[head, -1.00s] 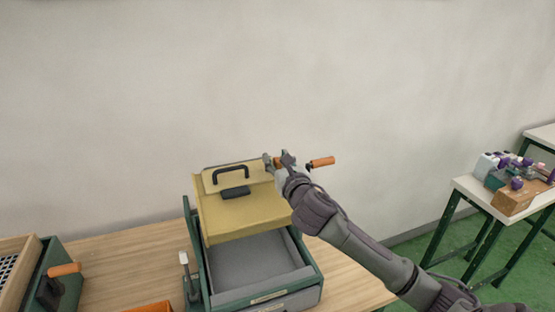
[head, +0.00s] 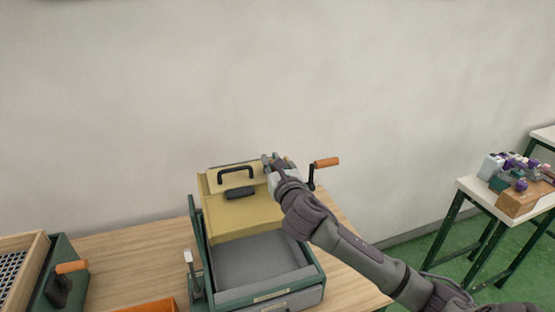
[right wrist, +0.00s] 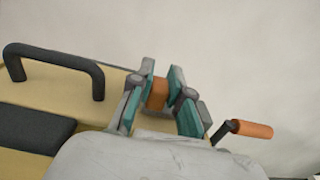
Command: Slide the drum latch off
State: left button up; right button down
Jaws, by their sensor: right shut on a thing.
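The yellow drum housing (head: 240,217) with a black handle (head: 235,172) on its top stands at the back of a green-framed machine. My right gripper (head: 272,162) is at the top right corner of the housing. In the right wrist view, its teal-padded fingers (right wrist: 160,88) are closed around a small orange-brown grip (right wrist: 158,94), which looks like the drum latch's knob. The rest of the latch is hidden by the fingers and wrist. My left gripper is out of view.
A crank with an orange handle (head: 327,162) sticks up just right of my gripper. A grey tray (head: 258,260) lies in front of the housing. Another green unit (head: 65,285) stands at left. A side table (head: 510,200) holds several small items.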

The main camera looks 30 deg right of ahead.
jog(key=c, duration=1.3)
grip_release()
jog(key=shift+a, duration=0.15)
jog(key=shift+o, duration=1.1)
jog(key=shift+w+a, duration=0.1)
jog(key=shift+a, duration=0.05)
jog(key=shift+s, duration=0.55)
jog(key=v, duration=1.1)
jog(key=shift+f, duration=0.1)
